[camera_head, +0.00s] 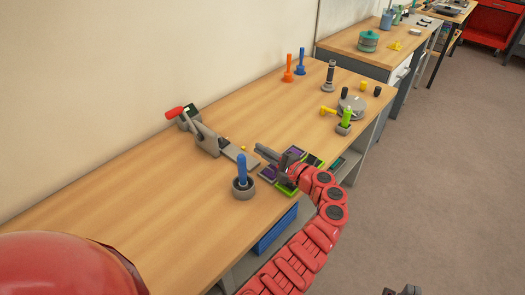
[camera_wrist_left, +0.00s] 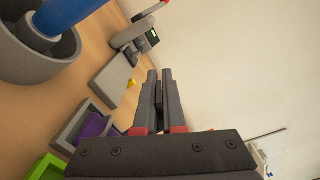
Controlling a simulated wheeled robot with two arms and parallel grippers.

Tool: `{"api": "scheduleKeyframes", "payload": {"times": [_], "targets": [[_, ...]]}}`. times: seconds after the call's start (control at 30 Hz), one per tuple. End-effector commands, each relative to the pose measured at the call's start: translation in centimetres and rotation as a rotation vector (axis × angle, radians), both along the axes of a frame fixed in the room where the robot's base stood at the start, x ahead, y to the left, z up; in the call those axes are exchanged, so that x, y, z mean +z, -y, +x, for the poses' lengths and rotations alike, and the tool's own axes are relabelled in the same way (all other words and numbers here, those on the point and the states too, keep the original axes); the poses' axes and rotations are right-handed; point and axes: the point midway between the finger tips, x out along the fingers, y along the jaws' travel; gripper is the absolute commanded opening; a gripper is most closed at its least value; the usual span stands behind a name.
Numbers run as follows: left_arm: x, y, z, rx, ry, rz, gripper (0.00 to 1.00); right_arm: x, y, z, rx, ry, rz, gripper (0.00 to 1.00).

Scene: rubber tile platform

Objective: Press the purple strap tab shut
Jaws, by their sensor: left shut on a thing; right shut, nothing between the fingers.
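Low grey trays with coloured parts lie at the table's front edge. My right gripper (camera_head: 405,291) is shut and empty at the bottom edge, partly cut off.
A blue peg (camera_head: 241,168) stands in a grey cup (camera_head: 243,188) left of the gripper. A grey clamp (camera_head: 207,138) with a red handle is behind. Green parts (camera_head: 286,188) lie beside the trays. A grey disc (camera_head: 351,107) stands further right. The table's left part is clear.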

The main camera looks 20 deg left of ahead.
Motion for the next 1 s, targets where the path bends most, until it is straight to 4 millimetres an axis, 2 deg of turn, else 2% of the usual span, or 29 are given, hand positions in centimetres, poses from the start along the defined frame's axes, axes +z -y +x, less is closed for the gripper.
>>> {"api": "scheduleKeyframes", "payload": {"times": [0.77,1.0], "targets": [[0.05,0.04,0.06,0.000,-0.007,0.002,0.00,0.05,0.00,0.00,0.000,0.000,0.000,0.00],[0.35,0.28,0.68,-0.001,-0.088,0.031,0.00,0.38,0.00,0.00,0.000,0.000,0.000,0.00]]}}
